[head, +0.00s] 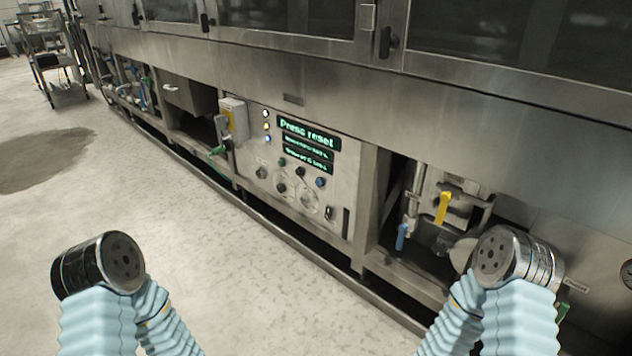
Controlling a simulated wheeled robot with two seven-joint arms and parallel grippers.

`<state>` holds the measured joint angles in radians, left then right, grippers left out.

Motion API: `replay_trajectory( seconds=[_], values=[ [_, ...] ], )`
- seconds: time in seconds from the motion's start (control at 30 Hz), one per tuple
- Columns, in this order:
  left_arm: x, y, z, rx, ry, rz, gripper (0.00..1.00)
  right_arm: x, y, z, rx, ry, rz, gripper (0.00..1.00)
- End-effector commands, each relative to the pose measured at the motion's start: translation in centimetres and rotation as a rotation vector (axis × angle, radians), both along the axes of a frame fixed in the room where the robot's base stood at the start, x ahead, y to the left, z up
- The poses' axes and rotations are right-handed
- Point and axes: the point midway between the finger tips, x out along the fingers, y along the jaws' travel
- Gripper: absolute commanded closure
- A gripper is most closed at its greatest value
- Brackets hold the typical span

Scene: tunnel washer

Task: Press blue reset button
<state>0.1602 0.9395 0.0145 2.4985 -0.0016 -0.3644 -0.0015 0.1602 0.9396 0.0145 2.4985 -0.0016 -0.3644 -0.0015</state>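The blue button (320,183) is a small round knob on the steel control panel (347,205) of the washer, below and right of the display. The green-lit display (308,144) has a top line that reads "Press reset"; its smaller lines are hard to read. A green button (282,162) and a dark knob (300,171) sit in a row to the left of the blue button. Both my arms show at the bottom of the head view, well apart from the panel. No gripper fingers are visible on either.
A yellow-handled valve (443,207) and a blue handle (402,236) sit in an open bay right of the panel. A low steel rail (290,239) runs along the base. The floor in front is clear.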

Motion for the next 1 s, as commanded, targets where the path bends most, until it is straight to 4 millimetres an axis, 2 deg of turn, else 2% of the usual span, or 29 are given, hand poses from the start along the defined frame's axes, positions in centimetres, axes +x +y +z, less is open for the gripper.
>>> replay_trajectory(
  seconds=[0.4,0.6,0.7,1.0],
  values=[
    [0.0,0.0,0.0,0.0,0.0,0.0,1.0,0.0,0.0,0.0,0.0,0.0,0.0,0.57],
    [0.0,0.0,0.0,0.0,0.0,0.0,1.0,0.0,0.0,0.0,0.0,0.0,0.0,0.88],
    [0.0,0.0,0.0,0.0,0.0,0.0,1.0,0.0,0.0,0.0,0.0,0.0,0.0,1.0],
    [0.0,0.0,0.0,0.0,0.0,0.0,1.0,0.0,0.0,0.0,0.0,0.0,0.0,1.0]
  ],
)
